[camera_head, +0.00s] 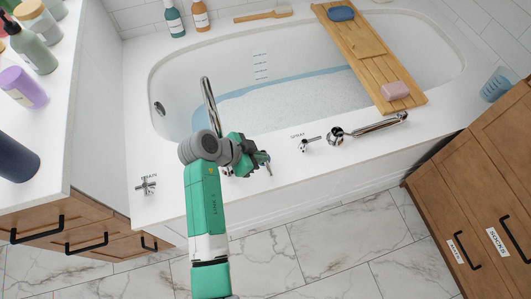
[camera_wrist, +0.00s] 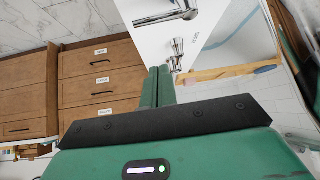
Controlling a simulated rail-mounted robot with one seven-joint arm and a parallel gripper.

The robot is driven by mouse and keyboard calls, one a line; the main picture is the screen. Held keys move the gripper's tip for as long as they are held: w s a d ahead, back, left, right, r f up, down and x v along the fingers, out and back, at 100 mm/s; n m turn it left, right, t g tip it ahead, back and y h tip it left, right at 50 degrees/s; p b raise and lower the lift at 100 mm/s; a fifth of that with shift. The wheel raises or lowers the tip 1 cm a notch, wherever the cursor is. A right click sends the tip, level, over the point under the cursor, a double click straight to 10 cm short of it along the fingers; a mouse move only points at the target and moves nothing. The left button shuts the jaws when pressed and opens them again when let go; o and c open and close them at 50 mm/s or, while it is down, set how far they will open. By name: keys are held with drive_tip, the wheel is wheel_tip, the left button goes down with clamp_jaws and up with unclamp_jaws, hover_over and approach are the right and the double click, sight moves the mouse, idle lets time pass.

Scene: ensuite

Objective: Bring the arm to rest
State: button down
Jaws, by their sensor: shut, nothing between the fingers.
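My green arm reaches up from the bottom of the head view to the tub's front rim. My gripper (camera_head: 247,155) is above the rim, right of the curved tap spout (camera_head: 209,103). In the wrist view my gripper (camera_wrist: 158,72) has its two green fingers together, with nothing between them. A chrome handle (camera_wrist: 177,48) stands just beyond the fingertips there; I cannot tell whether they touch. A metal fitting (camera_head: 265,160) shows beside the gripper in the head view, partly hidden by it.
The bathtub (camera_head: 445,75) holds water, with a wooden tray (camera_head: 358,50) across it. A spray handle (camera_head: 309,144), hand shower (camera_head: 368,127) and drain handle (camera_head: 147,185) line the rim. Counter bottles (camera_head: 33,45) stand left, a wooden cabinet (camera_head: 480,190) right. The marble floor (camera_head: 330,255) is clear.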

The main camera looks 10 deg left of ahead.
idle(0.3)
drive_tip(key=w+d+r+n+t+y+p, duration=0.1)
drive_tip(key=w+d+r+n+t, duration=0.15)
drive_tip(key=r, duration=0.85)
drive_tip(key=w+d+r+n+t+y, duration=0.15)
drive_tip(key=r+t, duration=0.25)
drive_tip(key=r, duration=0.6)
drive_tip(key=w+d+r+n+t+y+p, duration=0.15)
drive_tip(key=r+t, duration=0.25)
drive_tip(key=r, duration=0.7)
drive_tip(key=s+d+r+n+t+y, duration=0.1)
drive_tip(key=s+r+n+t+y, duration=0.3)
drive_tip(key=s+r, duration=0.9)
drive_tip(key=s+r+n+t+h, duration=0.15)
drive_tip(key=s+r+t, duration=0.6)
drive_tip(key=r, duration=0.85)
wheel_tip(320, 180, up, 37)
drive_tip(key=g+y+p, duration=0.1)
drive_tip(key=p, duration=3.7)
drive_tip(key=shift+w+a+r+n, duration=0.2)
drive_tip(key=shift+w+n, duration=0.1)
drive_tip(key=shift+n, duration=0.1)
